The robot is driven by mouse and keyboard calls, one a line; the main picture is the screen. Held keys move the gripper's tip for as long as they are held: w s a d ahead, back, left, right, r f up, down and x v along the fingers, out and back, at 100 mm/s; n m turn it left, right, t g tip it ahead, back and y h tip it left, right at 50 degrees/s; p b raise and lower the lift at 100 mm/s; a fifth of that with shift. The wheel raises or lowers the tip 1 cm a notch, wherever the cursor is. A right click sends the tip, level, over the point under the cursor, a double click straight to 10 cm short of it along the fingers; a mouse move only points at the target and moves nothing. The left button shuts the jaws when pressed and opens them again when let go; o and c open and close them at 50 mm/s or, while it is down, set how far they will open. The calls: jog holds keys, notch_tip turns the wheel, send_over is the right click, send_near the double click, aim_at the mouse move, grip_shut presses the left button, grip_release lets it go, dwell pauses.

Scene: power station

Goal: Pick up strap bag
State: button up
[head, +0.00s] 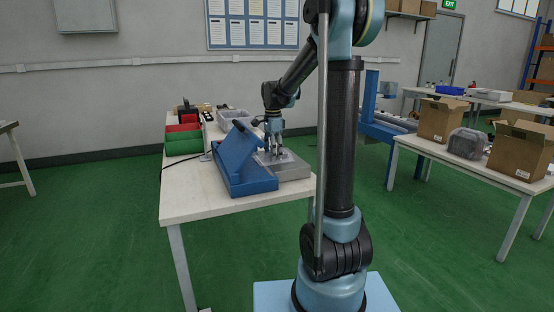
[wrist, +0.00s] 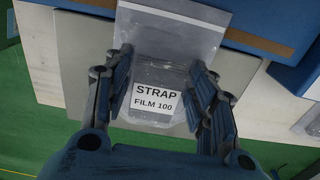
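The strap bag (wrist: 172,45) is a clear zip bag with a white label reading "STRAP FILM 100". In the wrist view it lies between the fingers of my gripper (wrist: 160,66), which overlap its side edges. The fingers are spread apart and I see no clear pinch on the bag. The bag is mostly hidden by the fingers there.
Cardboard boxes (head: 521,150) stand on another table at right.

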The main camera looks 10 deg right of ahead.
jog(key=shift+c, duration=0.7)
jog(key=shift+r, duration=0.1)
